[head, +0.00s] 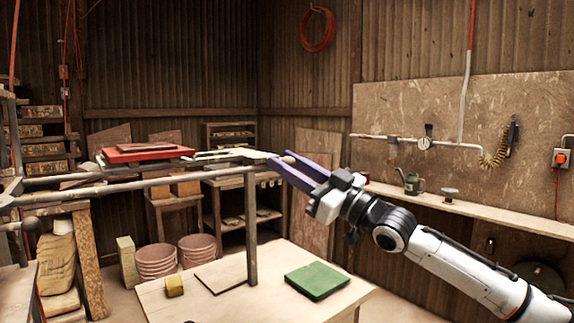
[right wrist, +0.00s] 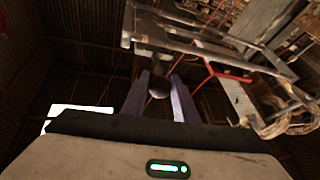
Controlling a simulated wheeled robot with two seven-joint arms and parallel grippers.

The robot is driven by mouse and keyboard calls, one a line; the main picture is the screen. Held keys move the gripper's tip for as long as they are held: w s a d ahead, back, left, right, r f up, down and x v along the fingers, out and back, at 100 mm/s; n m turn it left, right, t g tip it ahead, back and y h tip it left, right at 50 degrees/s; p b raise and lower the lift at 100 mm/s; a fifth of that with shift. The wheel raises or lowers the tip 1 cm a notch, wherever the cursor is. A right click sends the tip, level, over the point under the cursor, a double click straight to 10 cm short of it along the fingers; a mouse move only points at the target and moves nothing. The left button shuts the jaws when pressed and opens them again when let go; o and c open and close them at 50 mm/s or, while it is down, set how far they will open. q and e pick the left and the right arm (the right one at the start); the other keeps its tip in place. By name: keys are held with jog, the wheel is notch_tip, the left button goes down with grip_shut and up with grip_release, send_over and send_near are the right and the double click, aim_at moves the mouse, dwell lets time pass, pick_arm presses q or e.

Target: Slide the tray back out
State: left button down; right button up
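A flat pale grey tray-like frame (head: 235,155) lies across the top of a metal stand, its near end toward my right gripper; I cannot make out its full outline. The metal frame also shows in the right wrist view (right wrist: 190,42). My right gripper (head: 281,158), with purple fingers, is at this near end. A round knob (right wrist: 158,90) sits between the two fingers, very close to both; whether they press on it is unclear. My left gripper is not in view.
Red slabs (head: 145,153) lie on the stand farther left. Below, a wooden table (head: 230,302) carries a green block (head: 316,280) and a small yellow block (head: 174,286). A metal leg (head: 251,230) stands by the table. A wall shelf (head: 480,210) runs behind my right arm.

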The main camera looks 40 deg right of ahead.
jog(key=o, duration=0.4)
jog(key=shift+w+d, duration=0.1)
jog(key=shift+d, duration=0.25)
jog(key=shift+a, duration=0.1)
